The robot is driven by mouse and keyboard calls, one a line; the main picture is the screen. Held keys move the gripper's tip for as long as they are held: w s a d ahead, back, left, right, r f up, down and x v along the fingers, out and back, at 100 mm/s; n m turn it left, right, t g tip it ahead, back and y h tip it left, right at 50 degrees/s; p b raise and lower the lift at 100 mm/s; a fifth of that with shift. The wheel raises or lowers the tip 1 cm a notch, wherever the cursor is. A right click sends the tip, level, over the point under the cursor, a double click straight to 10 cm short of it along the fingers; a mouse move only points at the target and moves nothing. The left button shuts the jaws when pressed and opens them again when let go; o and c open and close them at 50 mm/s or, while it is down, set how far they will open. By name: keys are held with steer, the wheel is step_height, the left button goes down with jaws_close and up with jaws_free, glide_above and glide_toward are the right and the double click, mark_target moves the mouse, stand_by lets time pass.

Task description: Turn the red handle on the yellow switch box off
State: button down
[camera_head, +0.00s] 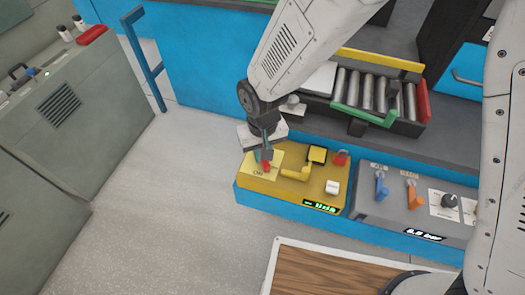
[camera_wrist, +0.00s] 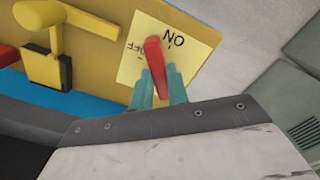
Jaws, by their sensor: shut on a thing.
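The yellow switch box (camera_head: 322,188) stands at the front edge of the blue bench in the head view. Its red handle (camera_head: 266,166) sits on a pale yellow label plate (camera_head: 253,160) at the left end of the box. In the wrist view the red handle (camera_wrist: 154,62) lies between the teal fingertips of my gripper (camera_wrist: 158,84). My gripper (camera_head: 266,152) is shut on it. The label (camera_wrist: 185,60) reads ON and OFF; the handle's free end lies between the two words, near ON.
Rollers (camera_head: 368,90) lie behind. The floor (camera_head: 170,200) at left is clear.

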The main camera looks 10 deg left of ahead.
steer(key=n, duration=0.5)
steer(key=shift+a+n, duration=0.1)
steer(key=shift+n, duration=0.2)
steer(key=n, duration=0.4)
steer(key=shift+w+n, duration=0.1)
steer(key=shift+n, duration=0.5)
steer(key=c, duration=1.4)
jaws_free()
steer(key=shift+o, duration=0.2)
steer(key=shift+r, duration=0.1)
step_height(320, 180, up, 8)
steer(key=shift+f, duration=0.15)
